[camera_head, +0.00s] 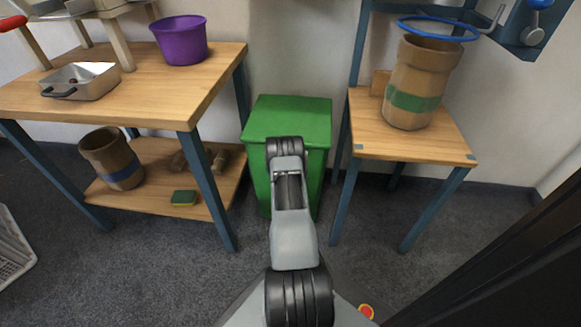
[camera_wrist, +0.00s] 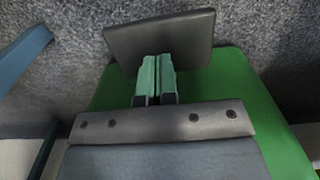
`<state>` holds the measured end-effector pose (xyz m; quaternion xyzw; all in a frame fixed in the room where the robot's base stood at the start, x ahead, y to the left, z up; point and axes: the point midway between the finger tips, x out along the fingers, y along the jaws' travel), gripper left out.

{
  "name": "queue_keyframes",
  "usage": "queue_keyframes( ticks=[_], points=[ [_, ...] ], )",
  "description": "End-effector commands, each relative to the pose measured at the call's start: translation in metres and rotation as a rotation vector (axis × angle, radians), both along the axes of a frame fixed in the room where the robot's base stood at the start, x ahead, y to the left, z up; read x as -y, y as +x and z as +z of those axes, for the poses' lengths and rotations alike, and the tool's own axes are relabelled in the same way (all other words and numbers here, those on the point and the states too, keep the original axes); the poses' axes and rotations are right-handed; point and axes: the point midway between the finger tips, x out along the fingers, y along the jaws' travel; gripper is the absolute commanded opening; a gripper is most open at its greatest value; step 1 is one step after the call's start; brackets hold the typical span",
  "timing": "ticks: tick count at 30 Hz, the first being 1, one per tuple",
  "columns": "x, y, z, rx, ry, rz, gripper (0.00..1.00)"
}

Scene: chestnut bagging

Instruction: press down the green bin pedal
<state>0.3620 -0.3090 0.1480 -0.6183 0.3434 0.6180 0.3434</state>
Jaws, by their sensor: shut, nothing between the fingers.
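The green bin (camera_head: 295,112) stands on the floor between the two tables, with its lid down. My arm reaches toward its front and hides part of it; my gripper and the pedal cannot be seen in the head view. In the wrist view the bin's green body (camera_wrist: 240,95) lies behind my gripper (camera_wrist: 155,62). The gripper is shut and empty, its two pale green fingers together. A flat dark grey pedal plate (camera_wrist: 185,35) sticks out from the bin, and the fingertips overlap it in the picture. I cannot tell whether they touch it.
A wooden table (camera_head: 150,105) with a purple bucket (camera_head: 181,42) and a metal pan (camera_head: 82,80) stands left. A smaller table (camera_head: 430,145) with a paper bag (camera_head: 418,75) under a blue ring (camera_head: 437,28) stands right. Table legs flank the bin closely.

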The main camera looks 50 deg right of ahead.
Motion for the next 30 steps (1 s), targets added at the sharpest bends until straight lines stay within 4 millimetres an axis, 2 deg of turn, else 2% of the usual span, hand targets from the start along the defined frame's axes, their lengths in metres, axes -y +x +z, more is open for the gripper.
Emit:
queue_keyframes(
  ticks=[30],
  points=[
    [0.000,0.000,-0.063,0.000,0.000,0.000,0.00]
  ],
)
